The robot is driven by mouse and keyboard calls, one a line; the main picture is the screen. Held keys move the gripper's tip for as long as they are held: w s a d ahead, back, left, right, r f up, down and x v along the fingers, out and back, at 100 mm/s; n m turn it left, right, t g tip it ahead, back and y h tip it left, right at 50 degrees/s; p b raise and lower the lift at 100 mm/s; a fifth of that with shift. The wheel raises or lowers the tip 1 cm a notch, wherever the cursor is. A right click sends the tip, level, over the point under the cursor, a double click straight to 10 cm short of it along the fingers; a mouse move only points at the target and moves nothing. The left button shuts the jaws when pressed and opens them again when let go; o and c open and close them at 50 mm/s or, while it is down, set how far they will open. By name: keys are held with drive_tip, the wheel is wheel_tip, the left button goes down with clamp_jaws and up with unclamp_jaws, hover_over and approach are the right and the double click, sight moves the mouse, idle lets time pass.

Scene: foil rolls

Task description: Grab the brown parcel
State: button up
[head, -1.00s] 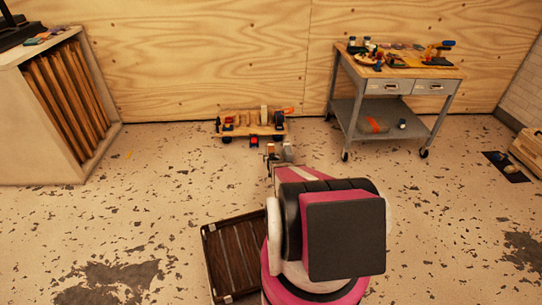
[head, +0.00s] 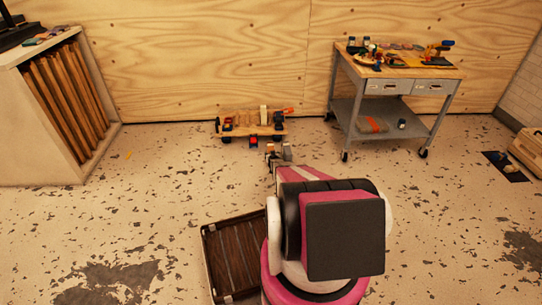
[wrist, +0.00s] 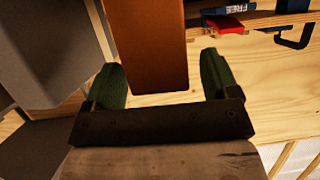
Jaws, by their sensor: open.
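The brown parcel (wrist: 146,45) is a plain orange-brown box in the wrist view, running from the top edge down between my fingers. My gripper (wrist: 162,80) is open, with one green finger on each side of the parcel's lower end. A gap shows on the right side; the left finger is closer to it. I cannot tell whether either finger touches it. In the head view, my gripper (head: 278,153) is small and low, just in front of a wooden wheeled board; I cannot make out the parcel clearly there.
The wheeled board (head: 240,136) carries several small items against the plywood wall. A red block (wrist: 225,25) and blue items lie at the top right of the wrist view. A metal cart (head: 395,110) stands to the right, a dark slatted crate (head: 204,245) near my base.

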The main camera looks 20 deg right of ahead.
drive_tip(key=shift+x, duration=1.05)
drive_tip(key=shift+r, duration=0.1)
drive_tip(key=c, duration=1.4)
drive_tip(key=shift+o, duration=0.2)
